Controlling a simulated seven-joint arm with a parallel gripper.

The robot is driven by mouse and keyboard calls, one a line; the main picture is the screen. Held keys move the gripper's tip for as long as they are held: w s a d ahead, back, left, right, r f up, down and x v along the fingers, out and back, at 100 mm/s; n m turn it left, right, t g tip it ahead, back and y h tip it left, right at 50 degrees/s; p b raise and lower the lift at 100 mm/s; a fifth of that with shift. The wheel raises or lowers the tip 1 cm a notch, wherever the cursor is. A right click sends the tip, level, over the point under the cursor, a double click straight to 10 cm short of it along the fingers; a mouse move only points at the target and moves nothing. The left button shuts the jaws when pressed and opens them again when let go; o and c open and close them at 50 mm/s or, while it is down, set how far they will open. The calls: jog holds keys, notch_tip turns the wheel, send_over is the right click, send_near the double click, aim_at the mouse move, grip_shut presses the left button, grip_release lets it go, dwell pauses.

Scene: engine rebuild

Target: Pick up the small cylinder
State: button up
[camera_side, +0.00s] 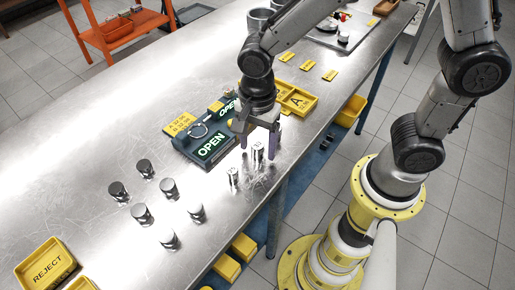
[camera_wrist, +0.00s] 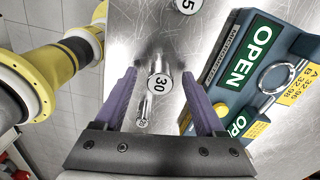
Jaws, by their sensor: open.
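In the wrist view a small, thin metal cylinder (camera_wrist: 146,103) stands beside a wider metal cylinder marked 30 (camera_wrist: 161,82). Both show between the two fingers of my open gripper (camera_wrist: 165,92), with the thin one nearer the left finger. No finger appears closed on either. In the side view my gripper (camera_side: 258,145) points down over the table, and a numbered metal cylinder (camera_side: 258,152) shows between its fingers. The thin cylinder is hard to make out there because of the fingers. Another numbered cylinder (camera_side: 233,176) stands just to the left; a cylinder marked 5 (camera_wrist: 188,5) is cut off at the wrist view's top edge.
A dark fixture with OPEN signs (camera_side: 207,147) lies close to the left of my gripper. A yellow tray marked A (camera_side: 297,101) sits behind. A yellow REJECT bin (camera_side: 45,266) is at the lower left. The table's front edge is near.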

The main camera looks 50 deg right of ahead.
jog(key=shift+f, duration=0.45)
grip_shut()
jog(key=shift+r, duration=0.1)
